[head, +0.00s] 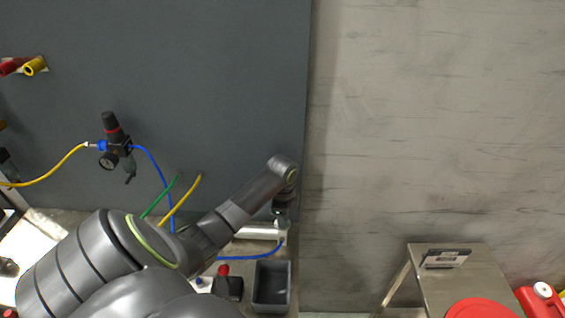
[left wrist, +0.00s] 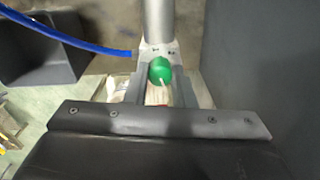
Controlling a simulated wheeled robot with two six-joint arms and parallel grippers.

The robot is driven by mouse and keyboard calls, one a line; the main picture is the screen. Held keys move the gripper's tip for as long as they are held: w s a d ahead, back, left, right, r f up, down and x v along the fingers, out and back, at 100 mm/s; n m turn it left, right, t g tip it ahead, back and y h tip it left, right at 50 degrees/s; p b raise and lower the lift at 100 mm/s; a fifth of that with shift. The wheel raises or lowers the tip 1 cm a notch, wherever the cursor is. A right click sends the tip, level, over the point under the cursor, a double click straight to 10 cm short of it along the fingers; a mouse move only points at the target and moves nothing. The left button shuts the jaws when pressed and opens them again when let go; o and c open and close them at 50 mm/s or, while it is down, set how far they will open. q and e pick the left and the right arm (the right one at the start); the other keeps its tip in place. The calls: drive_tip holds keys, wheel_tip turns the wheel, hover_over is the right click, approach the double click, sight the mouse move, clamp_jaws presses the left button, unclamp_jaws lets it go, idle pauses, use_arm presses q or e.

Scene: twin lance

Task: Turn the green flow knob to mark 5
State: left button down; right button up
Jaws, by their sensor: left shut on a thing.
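The green flow knob (left wrist: 160,70) shows in the left wrist view, with a thin pale pointer line on its front side. It sits at the end of a silver cylinder (left wrist: 158,22). My left gripper (left wrist: 159,82) is shut on the knob, a finger on either side of it. A pale scale plate lies under the knob, but its marks are too small and covered to read. In the head view my left gripper (head: 282,210) points down beside the dark panel, and the knob is hidden there. My right gripper is not in view.
A grey bin (head: 272,300) and a red-topped button box (head: 229,288) stand near the arm. A blue hose (head: 262,254) runs to the cylinder. A regulator (head: 116,146) hangs on the dark panel (head: 230,70). A metal stand (head: 455,275) is at the right.

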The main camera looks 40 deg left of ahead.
use_arm(q)
drive_tip(key=m, duration=0.5)
drive_tip(key=shift+w+r+m, duration=0.1)
drive_tip(key=shift+m, duration=0.2)
idle(0.4)
drive_tip(key=c, duration=1.2)
unclamp_jaws()
drive_tip(key=shift+c, duration=0.2)
